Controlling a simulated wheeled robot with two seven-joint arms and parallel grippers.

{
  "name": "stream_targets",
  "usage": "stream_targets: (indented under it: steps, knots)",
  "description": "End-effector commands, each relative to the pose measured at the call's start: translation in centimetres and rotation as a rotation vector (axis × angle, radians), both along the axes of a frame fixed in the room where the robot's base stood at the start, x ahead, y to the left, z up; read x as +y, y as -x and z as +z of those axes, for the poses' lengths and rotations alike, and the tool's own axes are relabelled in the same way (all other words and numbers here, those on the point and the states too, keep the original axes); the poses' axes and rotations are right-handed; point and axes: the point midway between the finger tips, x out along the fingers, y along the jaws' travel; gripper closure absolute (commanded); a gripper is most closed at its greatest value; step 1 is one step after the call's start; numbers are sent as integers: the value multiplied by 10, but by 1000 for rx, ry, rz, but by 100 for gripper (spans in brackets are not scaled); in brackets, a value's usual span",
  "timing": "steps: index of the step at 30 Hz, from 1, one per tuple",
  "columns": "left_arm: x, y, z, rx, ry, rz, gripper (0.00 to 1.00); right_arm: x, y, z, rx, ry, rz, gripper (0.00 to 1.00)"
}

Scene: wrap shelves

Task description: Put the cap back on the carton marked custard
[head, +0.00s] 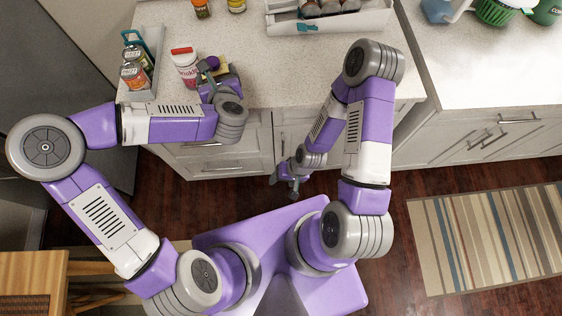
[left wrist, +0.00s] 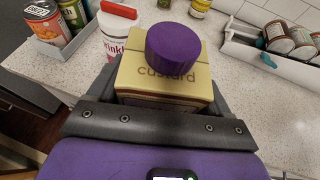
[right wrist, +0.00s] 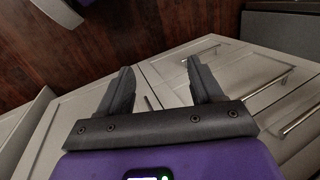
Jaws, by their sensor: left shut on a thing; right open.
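The carton marked custard (left wrist: 140,76) is tan and stands upright on the counter in the left wrist view. A purple round cap (left wrist: 173,48) is at the top of the carton, above the word; it also shows in the head view (head: 213,62). I cannot tell whether it is fully seated. My left gripper (head: 213,84) is shut on the carton, with one finger on each side; its fingers hide the carton's lower sides. My right gripper (right wrist: 160,85) is open and empty, low in front of the cabinet doors; the head view shows it small (head: 287,184).
A white bottle with a red lid (head: 185,66) stands close left of the carton. A rack with several cans (head: 137,70) is further left. A white tray of cans (head: 330,20) is at the back right. The counter (head: 280,75) right of the carton is clear.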

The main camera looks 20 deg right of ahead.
Motion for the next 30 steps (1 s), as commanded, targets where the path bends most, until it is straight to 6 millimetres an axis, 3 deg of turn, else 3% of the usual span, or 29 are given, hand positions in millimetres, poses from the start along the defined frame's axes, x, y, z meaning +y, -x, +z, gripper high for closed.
stream_targets:
  steps: [5, 17, 20, 25, 30]
  knots:
    - [0, 0, 2, -4, 1, -1, 100, 9, 5, 3, -7, 17, 65, 34]
    - [3, -3, 3, -8, 1, 3, 100, 10, 6, 3, -7, 19, 70, 34]
    - [22, -12, 5, -9, -1, 10, 100, 10, 6, 3, -7, 19, 70, 34]
    - [85, -34, 8, -8, -5, 18, 100, 10, 5, 3, -7, 19, 70, 34]
    - [141, -41, 6, -4, -6, 12, 100, 10, 5, 3, -8, 19, 70, 34]
